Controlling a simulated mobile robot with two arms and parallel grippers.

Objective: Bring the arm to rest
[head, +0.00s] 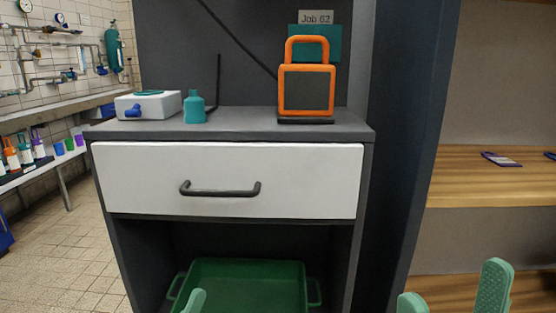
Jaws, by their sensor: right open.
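My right gripper (453,294) shows at the bottom right edge of the head view. Its two green fingertips stand well apart with nothing between them. It is in front of the wooden shelving, to the right of the grey cabinet (240,126). Of my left gripper (194,302), only one green fingertip shows at the bottom edge, in front of the green tray. Whether it is open or shut is hidden. Most of both arms is out of view.
The cabinet's white drawer (228,165) is closed. On top stand a white box (150,103), a teal bottle (194,108) and an orange padlock-shaped object (307,70). A green tray (248,270) sits below. Wooden shelves (490,189) are right; tiled floor (70,250) is clear at left.

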